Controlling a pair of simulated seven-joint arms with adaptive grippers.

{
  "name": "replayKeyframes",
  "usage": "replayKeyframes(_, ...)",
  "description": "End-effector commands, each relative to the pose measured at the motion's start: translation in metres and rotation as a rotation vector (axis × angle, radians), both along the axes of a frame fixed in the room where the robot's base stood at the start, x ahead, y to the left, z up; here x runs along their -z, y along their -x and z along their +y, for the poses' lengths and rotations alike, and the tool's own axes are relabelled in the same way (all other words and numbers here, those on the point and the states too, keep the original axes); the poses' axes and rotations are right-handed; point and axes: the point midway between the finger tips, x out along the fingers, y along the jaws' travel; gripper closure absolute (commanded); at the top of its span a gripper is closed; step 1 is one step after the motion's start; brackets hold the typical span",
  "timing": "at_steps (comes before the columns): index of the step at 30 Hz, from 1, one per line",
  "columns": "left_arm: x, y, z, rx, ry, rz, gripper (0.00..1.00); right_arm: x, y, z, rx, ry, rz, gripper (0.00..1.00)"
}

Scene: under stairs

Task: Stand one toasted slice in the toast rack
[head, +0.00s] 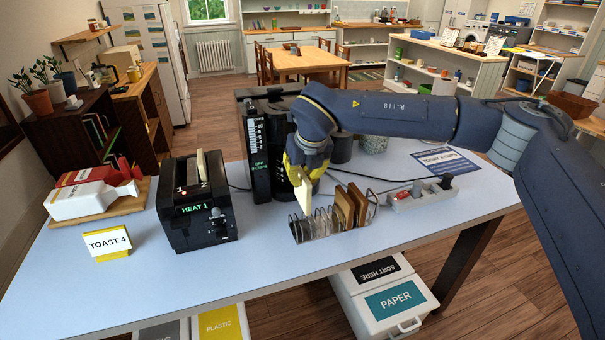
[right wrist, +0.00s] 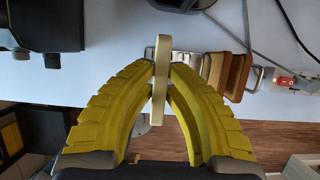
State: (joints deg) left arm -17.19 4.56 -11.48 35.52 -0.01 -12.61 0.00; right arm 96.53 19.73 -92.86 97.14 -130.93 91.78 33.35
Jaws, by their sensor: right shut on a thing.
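My right gripper (head: 306,165) has yellow fingers and is shut on a pale bread slice (head: 303,192). The slice hangs upright above the left end of the wire toast rack (head: 325,222). In the right wrist view the slice (right wrist: 161,75) stands edge-on between the yellow fingertips (right wrist: 162,82). Several browner slices (head: 350,205) stand in the right part of the rack. The black toaster (head: 197,215) stands to the left, with a pale slice (head: 201,164) sticking out of its top and a display reading HEAT 1. My left gripper is not in view.
A black coffee machine (head: 256,150) stands behind the rack. A power strip (head: 420,195) with a red light lies to the right of it. A TOAST 4 card (head: 107,243) and a board with bread bags (head: 95,195) are at the left. The table front is clear.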

Motion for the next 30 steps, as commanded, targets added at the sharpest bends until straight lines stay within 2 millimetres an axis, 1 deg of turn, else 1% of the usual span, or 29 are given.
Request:
replayKeyframes(24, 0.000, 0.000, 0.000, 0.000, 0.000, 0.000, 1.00, 0.068, 0.000, 0.000, 0.001, -0.001, 0.002, 1.00)
replayKeyframes(30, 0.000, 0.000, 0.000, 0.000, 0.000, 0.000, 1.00, 0.082, 0.000, 0.000, 0.000, 0.000, 0.001, 1.00)
